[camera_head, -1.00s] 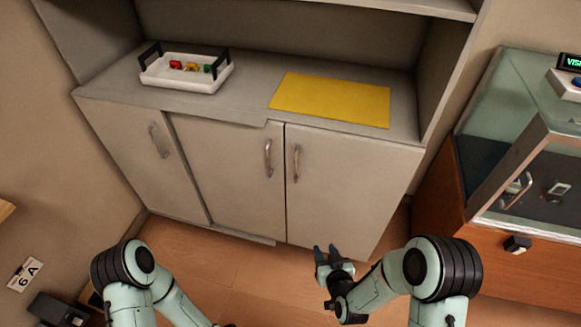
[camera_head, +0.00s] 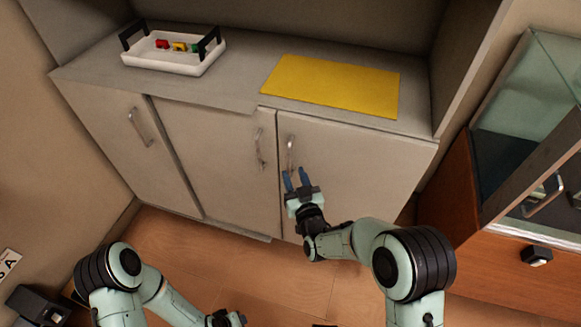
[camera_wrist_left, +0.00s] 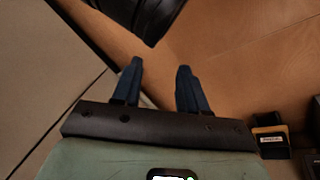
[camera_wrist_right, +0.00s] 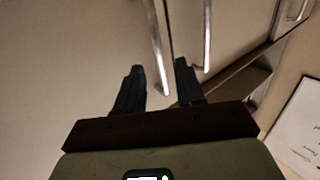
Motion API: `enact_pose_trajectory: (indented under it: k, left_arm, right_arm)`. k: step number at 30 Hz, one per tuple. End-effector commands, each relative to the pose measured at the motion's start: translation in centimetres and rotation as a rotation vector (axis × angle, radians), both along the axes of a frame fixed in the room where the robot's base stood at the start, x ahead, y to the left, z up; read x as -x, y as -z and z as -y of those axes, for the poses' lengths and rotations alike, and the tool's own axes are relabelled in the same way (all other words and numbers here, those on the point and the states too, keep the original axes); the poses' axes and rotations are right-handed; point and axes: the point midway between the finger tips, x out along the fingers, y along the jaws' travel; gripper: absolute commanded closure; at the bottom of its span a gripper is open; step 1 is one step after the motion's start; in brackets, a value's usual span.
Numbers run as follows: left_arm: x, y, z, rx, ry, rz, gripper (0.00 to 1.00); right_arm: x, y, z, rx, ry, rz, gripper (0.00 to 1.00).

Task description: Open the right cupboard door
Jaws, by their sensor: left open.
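The right cupboard door (camera_head: 350,170) is a plain grey-beige panel and looks shut. Its upright metal handle (camera_head: 291,152) is near the door's upper left edge. My right gripper (camera_head: 296,177) is open and empty, just below this handle in the head view. In the right wrist view, a handle (camera_wrist_right: 158,50) shows ahead between the open fingers, and a second handle (camera_wrist_right: 207,35) shows to its right. I cannot tell whether the fingers touch a handle. My left gripper (camera_wrist_left: 158,80) is open and empty, low over the floor.
The middle door (camera_head: 215,160) and left door (camera_head: 120,130) appear shut. On the cupboard top are a white tray (camera_head: 160,62) with small coloured items and a yellow mat (camera_head: 330,85). A glass display case (camera_head: 530,110) on a wooden base stands close on the right.

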Motion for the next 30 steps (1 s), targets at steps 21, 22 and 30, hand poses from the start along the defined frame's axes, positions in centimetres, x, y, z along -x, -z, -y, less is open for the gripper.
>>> enact_pose_trajectory:
  k: [21, 22, 30]
  left_arm:
    - [-1.2, 0.7, -0.6, -0.015, -0.013, 0.031, 0.57]
    - [-1.2, 0.7, -0.6, -0.015, -0.013, 0.031, 0.57]
    - [-1.2, 0.7, -0.6, -0.015, -0.012, 0.031, 0.57]
  right_arm:
    - [-4.1, 0.1, -1.1, 0.001, 0.000, -0.002, 0.75]
    - [-4.1, 0.1, -1.1, 0.001, 0.000, -0.002, 0.85]
    - [-4.1, 0.1, -1.1, 0.001, 0.000, -0.002, 1.00]
